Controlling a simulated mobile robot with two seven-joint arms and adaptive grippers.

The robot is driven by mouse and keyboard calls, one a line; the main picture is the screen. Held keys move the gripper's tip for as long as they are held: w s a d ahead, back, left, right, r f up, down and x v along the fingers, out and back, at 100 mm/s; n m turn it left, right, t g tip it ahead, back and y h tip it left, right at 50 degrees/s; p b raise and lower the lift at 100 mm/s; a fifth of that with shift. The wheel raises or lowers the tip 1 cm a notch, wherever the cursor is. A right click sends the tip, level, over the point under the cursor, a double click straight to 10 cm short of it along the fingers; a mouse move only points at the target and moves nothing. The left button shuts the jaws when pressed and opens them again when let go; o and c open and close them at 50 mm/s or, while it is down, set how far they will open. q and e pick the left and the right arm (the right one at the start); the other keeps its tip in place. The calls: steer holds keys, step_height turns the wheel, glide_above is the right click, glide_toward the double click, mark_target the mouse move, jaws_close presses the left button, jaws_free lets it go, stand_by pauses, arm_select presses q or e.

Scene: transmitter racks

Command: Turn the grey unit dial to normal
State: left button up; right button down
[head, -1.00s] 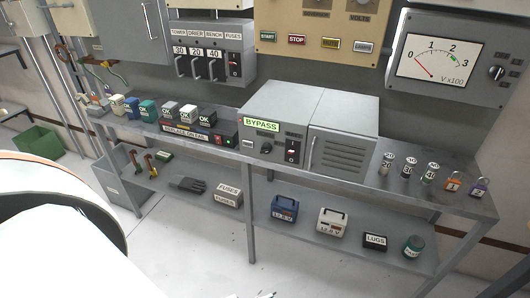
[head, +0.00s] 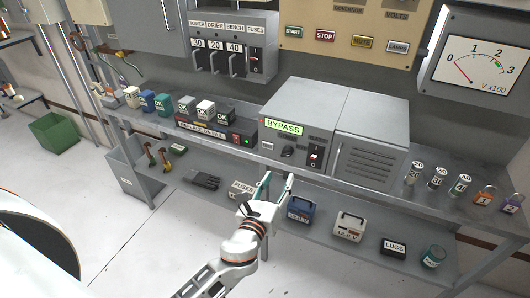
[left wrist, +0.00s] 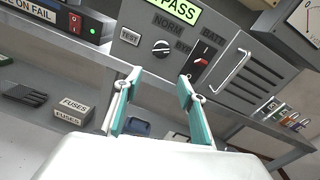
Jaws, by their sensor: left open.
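The grey unit (head: 300,118) stands on the bench top with a lit green BYPASS display (head: 284,127). Its dial (head: 288,152) is a dark knob below the display. In the left wrist view the dial (left wrist: 161,48) has a light pointer and sits below the word NORM, with BYP to its right. A red switch (left wrist: 201,62) is to the right of the dial. My left gripper (head: 276,178) is open and empty, in front of and below the unit's face, apart from the dial. Its teal-lined fingers (left wrist: 157,95) are spread in the left wrist view. My right gripper is not in view.
A black REPLACE ON FAIL box (head: 215,130) with OK blocks stands left of the unit. Fuse canisters (head: 437,177) and padlocks (head: 484,197) stand to its right. The lower shelf holds a blue battery (head: 301,212) and a white one (head: 349,226). The floor in front is clear.

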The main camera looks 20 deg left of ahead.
mark_target(287, 153)
arm_select(q)
steer(key=w+r+m, duration=0.1)
steer(key=w+r, duration=0.1)
steer(key=w, duration=0.6)
steer(key=shift+w+a+m, duration=0.3)
steer(key=shift+a, duration=0.15)
